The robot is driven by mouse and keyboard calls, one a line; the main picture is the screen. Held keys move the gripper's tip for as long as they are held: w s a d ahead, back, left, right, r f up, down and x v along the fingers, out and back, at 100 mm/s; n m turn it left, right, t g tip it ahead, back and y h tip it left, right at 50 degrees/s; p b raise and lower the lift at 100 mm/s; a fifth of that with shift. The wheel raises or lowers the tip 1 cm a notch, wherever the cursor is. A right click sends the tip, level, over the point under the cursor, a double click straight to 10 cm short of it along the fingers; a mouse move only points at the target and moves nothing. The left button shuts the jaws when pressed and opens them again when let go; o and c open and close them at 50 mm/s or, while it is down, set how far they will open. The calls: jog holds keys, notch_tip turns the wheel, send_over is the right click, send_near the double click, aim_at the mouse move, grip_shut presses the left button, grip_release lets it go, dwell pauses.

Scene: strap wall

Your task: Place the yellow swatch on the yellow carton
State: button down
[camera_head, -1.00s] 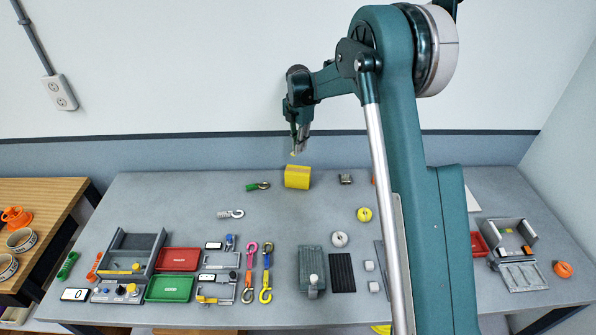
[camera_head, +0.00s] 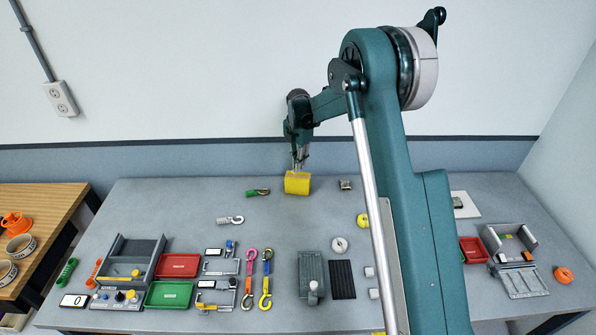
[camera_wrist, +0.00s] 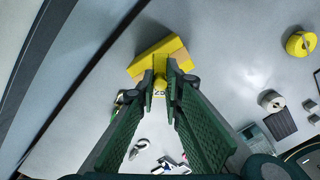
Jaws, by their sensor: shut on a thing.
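The yellow carton (camera_head: 297,186) is a small block at the back middle of the grey table. In the wrist view the carton (camera_wrist: 150,62) lies just beyond my fingertips. My gripper (camera_head: 300,168) points down directly over the carton's top, touching it or very near; I cannot tell which. In the wrist view my gripper (camera_wrist: 160,82) is shut on a small yellow piece, the yellow swatch (camera_wrist: 160,84), between the green fingers. The swatch is too small to make out in the head view.
A green-handled snap hook (camera_head: 258,192) lies left of the carton, and a small metal buckle (camera_head: 345,185) lies to its right. A yellow strap roll (camera_head: 363,220) and white roll (camera_head: 339,245) are nearer. Trays and hooks fill the front. The wall is close behind.

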jog(key=shift+f, duration=0.15)
jog(key=shift+f, duration=1.75)
jog(key=shift+f, duration=0.15)
jog(key=c, duration=2.5)
grip_release()
jog(key=shift+o, duration=0.2)
notch_tip(320, 180, up, 12)
jog(key=shift+r, duration=0.2)
